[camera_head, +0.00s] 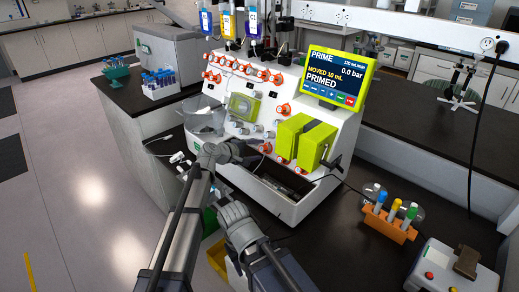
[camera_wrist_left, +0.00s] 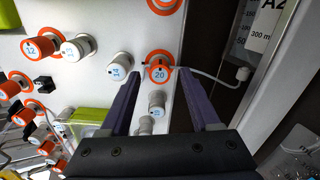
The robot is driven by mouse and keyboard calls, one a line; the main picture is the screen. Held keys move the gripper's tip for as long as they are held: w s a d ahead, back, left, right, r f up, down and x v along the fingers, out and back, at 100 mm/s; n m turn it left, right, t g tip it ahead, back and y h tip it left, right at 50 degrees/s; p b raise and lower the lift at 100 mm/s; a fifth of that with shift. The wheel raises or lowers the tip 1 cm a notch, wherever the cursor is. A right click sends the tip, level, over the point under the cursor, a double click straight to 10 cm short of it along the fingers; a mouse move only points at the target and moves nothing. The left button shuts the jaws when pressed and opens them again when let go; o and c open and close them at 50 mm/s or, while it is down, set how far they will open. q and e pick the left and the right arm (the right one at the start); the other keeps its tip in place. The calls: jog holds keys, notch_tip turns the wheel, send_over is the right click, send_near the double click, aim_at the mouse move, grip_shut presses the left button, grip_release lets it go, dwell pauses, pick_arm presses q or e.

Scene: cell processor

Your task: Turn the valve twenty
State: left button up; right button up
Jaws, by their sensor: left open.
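Valve twenty is an orange knob with a white cap marked 20 (camera_wrist_left: 159,74) on the white panel in the left wrist view. My left gripper (camera_wrist_left: 158,78) is open, with one dark purple finger on each side of this knob. I cannot tell whether the fingers touch it. In the head view my left gripper (camera_head: 257,151) is at the front of the white cell processor (camera_head: 325,190), left of the green pump block, and hides part of the panel there. My right arm (camera_head: 240,226) is low in front of the machine; its fingers are not clear.
White knobs, one marked 14 (camera_wrist_left: 121,67), and an orange knob marked 12 (camera_wrist_left: 38,48) sit near valve twenty. A thin tube leads right from it. The screen (camera_head: 339,75) reads PRIMED. A tube rack (camera_head: 388,224) and a control box (camera_head: 450,270) stand right.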

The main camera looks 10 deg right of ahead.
pick_arm(q)
jog(key=p+v, duration=0.2)
jog(key=v, duration=0.4)
jog(key=s+a+f+m+g+y, duration=0.2)
jog(key=s+a+f+m+y, duration=0.15)
jog(key=s+a, duration=0.65)
jog(key=s+a+f+m+g+y, duration=0.2)
jog(key=s+a+f+y, duration=0.25)
jog(key=s+a, duration=0.45)
jog(key=s+a+f+m+g+y, duration=0.25)
jog(key=s+a+f, duration=0.25)
jog(key=s+a, duration=0.5)
jog(key=s+d+r+m+y+p, duration=0.2)
jog(key=s+d+r+m+p, duration=0.1)
jog(key=d, duration=0.8)
jog(key=shift+s+d+m+g, duration=0.2)
jog(key=shift+s+m+g, duration=0.35)
jog(key=shift+s, duration=0.25)
jog(key=shift+r, duration=0.1)
